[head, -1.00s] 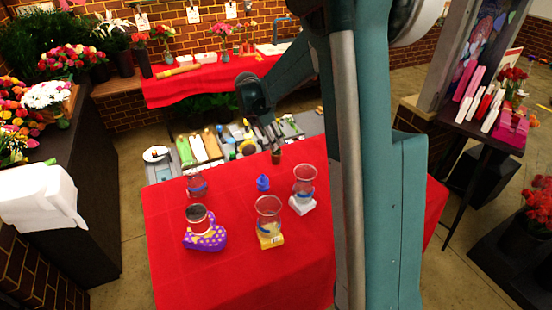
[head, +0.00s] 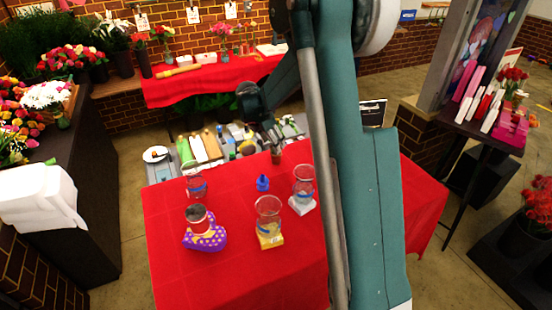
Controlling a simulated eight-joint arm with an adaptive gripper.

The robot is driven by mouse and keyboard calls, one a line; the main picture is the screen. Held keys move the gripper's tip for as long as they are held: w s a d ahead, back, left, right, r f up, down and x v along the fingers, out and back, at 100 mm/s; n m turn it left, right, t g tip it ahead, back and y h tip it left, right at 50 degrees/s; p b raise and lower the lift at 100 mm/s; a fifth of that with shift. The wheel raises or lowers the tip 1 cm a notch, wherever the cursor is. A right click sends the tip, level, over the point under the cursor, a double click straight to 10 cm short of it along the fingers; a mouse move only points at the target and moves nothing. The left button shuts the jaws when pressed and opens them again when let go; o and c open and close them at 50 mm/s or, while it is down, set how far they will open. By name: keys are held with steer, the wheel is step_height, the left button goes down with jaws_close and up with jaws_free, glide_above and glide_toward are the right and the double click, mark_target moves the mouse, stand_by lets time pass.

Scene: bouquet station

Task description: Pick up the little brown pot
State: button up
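The little brown pot (head: 276,157) stands near the far edge of the red-covered table in the head view. It looks small and upright. My gripper (head: 273,139) is small and dark here, just above the pot, and seems to point down toward it. Its fingers blend into the cluttered background. I cannot tell whether it is open or shut, or whether it touches the pot.
On the red table (head: 240,285) stand a blue bottle (head: 263,183), glass jars on a white block (head: 303,207) and a yellow block (head: 270,241), another jar (head: 196,187), and a purple spotted item (head: 207,238). The front of the table is clear.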

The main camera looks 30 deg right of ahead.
mark_target(276, 156)
steer(key=shift+x, duration=0.75)
steer(key=shift+d+f, duration=0.1)
steer(key=shift+x, duration=2.5)
steer(key=shift+w, duration=0.15)
steer(key=c, duration=1.1)
